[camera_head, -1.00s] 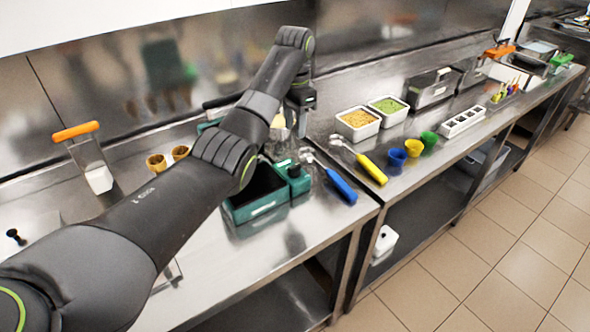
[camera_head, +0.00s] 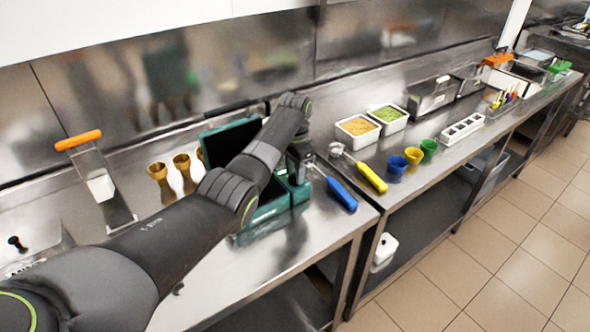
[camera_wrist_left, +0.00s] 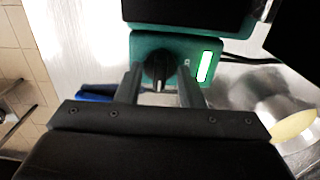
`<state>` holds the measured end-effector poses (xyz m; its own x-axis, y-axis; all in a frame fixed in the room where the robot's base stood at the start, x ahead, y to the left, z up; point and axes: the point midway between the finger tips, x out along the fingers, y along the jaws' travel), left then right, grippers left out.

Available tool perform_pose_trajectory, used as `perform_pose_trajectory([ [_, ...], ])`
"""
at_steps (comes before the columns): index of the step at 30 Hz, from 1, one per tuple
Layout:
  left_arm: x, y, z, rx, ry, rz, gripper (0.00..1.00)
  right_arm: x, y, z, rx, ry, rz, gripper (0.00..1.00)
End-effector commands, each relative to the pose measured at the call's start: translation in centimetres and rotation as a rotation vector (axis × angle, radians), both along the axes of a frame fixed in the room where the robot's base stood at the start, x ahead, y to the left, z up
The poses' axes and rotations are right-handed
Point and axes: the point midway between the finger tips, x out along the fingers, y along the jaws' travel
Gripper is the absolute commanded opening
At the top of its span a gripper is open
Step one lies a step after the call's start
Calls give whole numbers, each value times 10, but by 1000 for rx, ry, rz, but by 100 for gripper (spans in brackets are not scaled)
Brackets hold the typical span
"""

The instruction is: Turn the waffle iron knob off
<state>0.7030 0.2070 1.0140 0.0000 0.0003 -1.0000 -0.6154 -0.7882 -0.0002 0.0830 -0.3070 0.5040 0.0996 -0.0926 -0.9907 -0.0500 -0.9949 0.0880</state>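The green waffle iron (camera_head: 262,212) stands on the steel counter with its lid (camera_head: 215,143) raised, partly behind my left arm. Its green control box (camera_wrist_left: 190,48) fills the top middle of the left wrist view, with a white label or light on it. The dark round knob (camera_wrist_left: 158,70) is on this box, its pointer ridge facing the gripper. My left gripper (camera_wrist_left: 160,88) has its fingers on either side of the knob, apart, with narrow gaps visible. In the head view the left gripper (camera_head: 298,168) is low over the box and hides the knob. My right gripper is not in view.
A blue-handled scoop (camera_head: 341,194) and a yellow-handled scoop (camera_head: 371,178) lie to the right of the iron. Cone holders (camera_head: 182,172) stand to its left. Topping tubs (camera_head: 357,130) sit at the back right. The counter's front edge is close.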

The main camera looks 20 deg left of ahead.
Motion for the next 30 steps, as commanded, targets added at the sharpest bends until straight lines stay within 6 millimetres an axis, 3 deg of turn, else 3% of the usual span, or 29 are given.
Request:
perform_pose_trajectory([
  [2,0,0,0,0,0,0,35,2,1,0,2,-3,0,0],
  [10,0,0,0,0,0,0,0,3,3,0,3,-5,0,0],
  [22,0,0,2,0,0,42,0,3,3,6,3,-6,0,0],
  [30,0,0,5,0,1,209,0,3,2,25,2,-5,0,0],
])
